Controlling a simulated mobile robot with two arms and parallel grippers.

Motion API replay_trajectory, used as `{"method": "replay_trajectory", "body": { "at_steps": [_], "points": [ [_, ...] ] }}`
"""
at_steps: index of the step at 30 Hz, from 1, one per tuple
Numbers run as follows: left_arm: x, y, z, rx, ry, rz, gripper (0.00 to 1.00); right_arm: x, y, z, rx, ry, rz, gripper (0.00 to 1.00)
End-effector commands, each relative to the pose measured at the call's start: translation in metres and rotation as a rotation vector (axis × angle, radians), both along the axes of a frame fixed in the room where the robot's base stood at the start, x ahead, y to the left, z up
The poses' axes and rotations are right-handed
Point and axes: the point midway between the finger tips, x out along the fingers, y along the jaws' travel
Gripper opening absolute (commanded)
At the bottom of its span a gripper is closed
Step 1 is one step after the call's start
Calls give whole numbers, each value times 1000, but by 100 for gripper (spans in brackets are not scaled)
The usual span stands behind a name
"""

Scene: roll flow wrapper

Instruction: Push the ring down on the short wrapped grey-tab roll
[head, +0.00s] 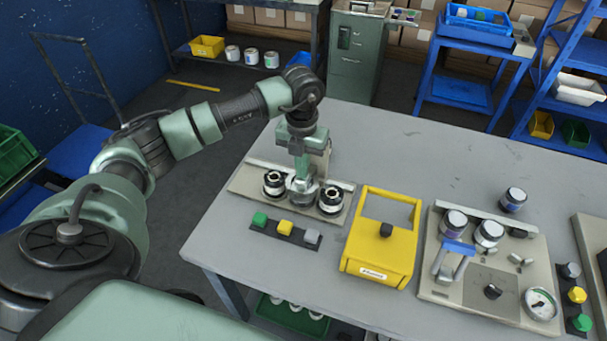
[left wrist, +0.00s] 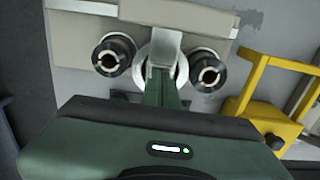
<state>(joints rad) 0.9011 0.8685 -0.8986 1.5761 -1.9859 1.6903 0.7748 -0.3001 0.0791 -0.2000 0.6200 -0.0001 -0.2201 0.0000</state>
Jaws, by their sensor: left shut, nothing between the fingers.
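My left gripper (head: 301,182) reaches down over the middle of the left station (head: 245,185), shut and empty. In the left wrist view its fingers (left wrist: 160,72) point into a silvery ring-shaped part (left wrist: 182,68) between two black-and-white spindle heads (left wrist: 114,55) (left wrist: 208,71). In the head view that silvery part (head: 303,198) shows just below the fingers. I cannot tell whether they touch it. The grey-tab roll is not clearly visible; my gripper covers the station's middle. My right gripper is not in view.
Green, yellow and grey blocks (head: 285,227) line the station's front. A yellow open-frame box (head: 376,262) stands close on its right. Farther right is a panel (head: 440,292) with several rolls, a blue-handled clamp and a gauge. The table's back is clear.

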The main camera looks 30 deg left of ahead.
Motion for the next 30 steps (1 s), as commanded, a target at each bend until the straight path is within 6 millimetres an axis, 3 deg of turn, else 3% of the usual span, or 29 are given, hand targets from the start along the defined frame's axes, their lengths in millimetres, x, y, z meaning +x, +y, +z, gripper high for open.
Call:
{"method": "replay_trajectory", "body": {
  "at_steps": [11,30],
  "points": [
    [-1,0,4,0,3,-1,0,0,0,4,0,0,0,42],
    [0,0,62,0,0,0,0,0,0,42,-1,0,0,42]
  ]
}}
